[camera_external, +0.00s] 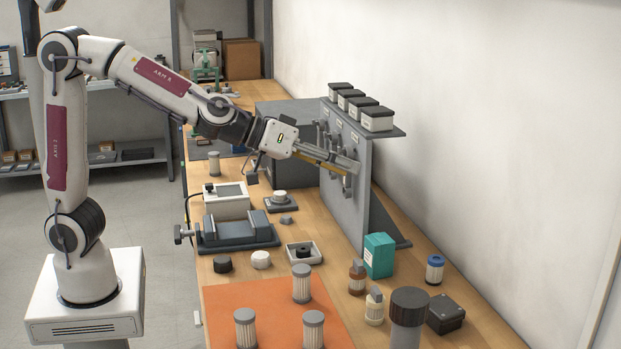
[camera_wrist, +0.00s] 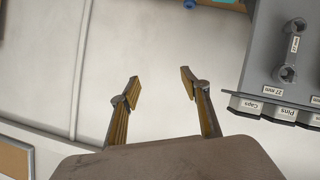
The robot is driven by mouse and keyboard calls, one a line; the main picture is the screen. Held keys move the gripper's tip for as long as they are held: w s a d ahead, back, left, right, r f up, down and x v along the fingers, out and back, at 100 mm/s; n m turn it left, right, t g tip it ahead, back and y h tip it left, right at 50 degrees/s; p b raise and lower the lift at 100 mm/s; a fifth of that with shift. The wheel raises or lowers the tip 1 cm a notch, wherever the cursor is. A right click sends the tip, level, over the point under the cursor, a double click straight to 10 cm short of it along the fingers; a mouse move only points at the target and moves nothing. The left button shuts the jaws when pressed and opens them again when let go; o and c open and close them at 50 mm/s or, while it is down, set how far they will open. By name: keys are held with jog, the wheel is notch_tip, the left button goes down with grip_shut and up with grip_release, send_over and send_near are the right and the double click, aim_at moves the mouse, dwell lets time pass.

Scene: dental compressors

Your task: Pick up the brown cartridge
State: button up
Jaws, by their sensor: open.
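No object stands out clearly as a brown cartridge. In the external view, a small brown bottle-shaped item with a grey top (camera_external: 357,277) stands at the right of the orange mat. Pleated pale cartridges with grey ends (camera_external: 301,284) stand upright on the mat, and a similar one (camera_external: 214,164) stands farther back. A larger grey cylinder with a dark brownish top (camera_external: 408,318) stands at the front. My gripper (camera_external: 346,163) is beside the grey tool panel, well above and behind these items. In the wrist view its fingers (camera_wrist: 160,87) are spread with nothing between them.
The grey tool panel (camera_external: 347,205) carries wrenches and has dark-lidded boxes on top. It also shows at the right of the wrist view (camera_wrist: 262,65). A teal box (camera_external: 379,255), a blue-capped cartridge (camera_external: 435,269) and a vise (camera_external: 238,232) stand on the bench. A wall runs along the right.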

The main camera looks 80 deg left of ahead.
jog(key=w+f+n+y, duration=0.2)
jog(key=w+f, duration=0.1)
jog(key=w, duration=0.1)
jog(key=n+g+y, duration=0.3)
jog(key=n+y, duration=0.1)
jog(key=y, duration=0.6)
send_over(354, 275)
jog(key=s+d, duration=0.1)
jog(key=d, duration=0.1)
notch_tip(354, 275, down, 18)
jog(key=shift+s+a, duration=0.2)
jog(key=shift+a, duration=0.05)
jog(key=shift+f, duration=3.45)
jog(key=shift+x, duration=2.5)
